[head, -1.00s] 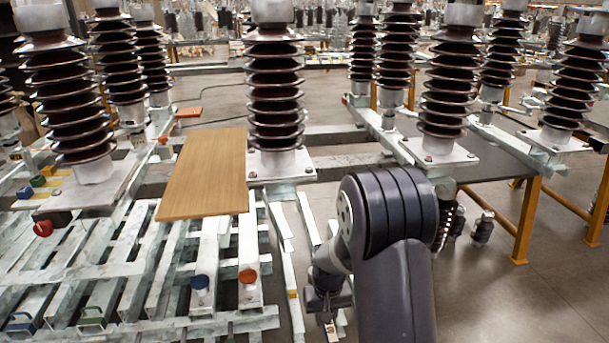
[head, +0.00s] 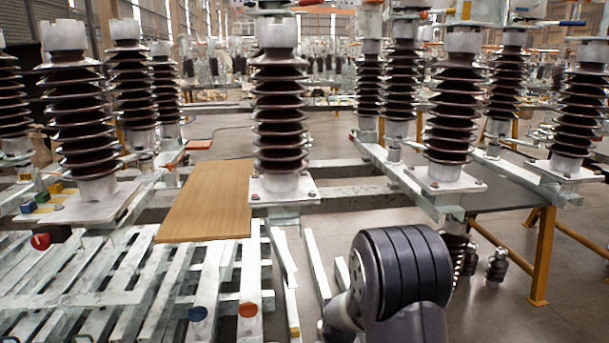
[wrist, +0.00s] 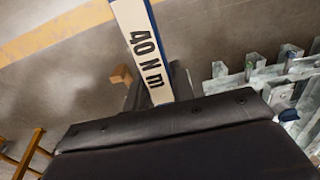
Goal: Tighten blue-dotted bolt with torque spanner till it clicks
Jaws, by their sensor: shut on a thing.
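The torque spanner (wrist: 143,45) shows in the wrist view as a pale bar with a blue edge, marked "40 N m". My gripper (wrist: 160,108) is shut on it, and the bar runs up out of the picture. The spanner's head is out of view. In the head view my gripper is below the frame and only my dark arm joint shows. I cannot make out a blue dot on any bolt.
Ribbed brown insulators (head: 280,115) stand on pale metal bases around the frame. A wooden board (head: 207,200) lies across the beams left of centre. A red knob (head: 40,241) is at the far left. Orange legs (head: 541,255) and open floor are on the right.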

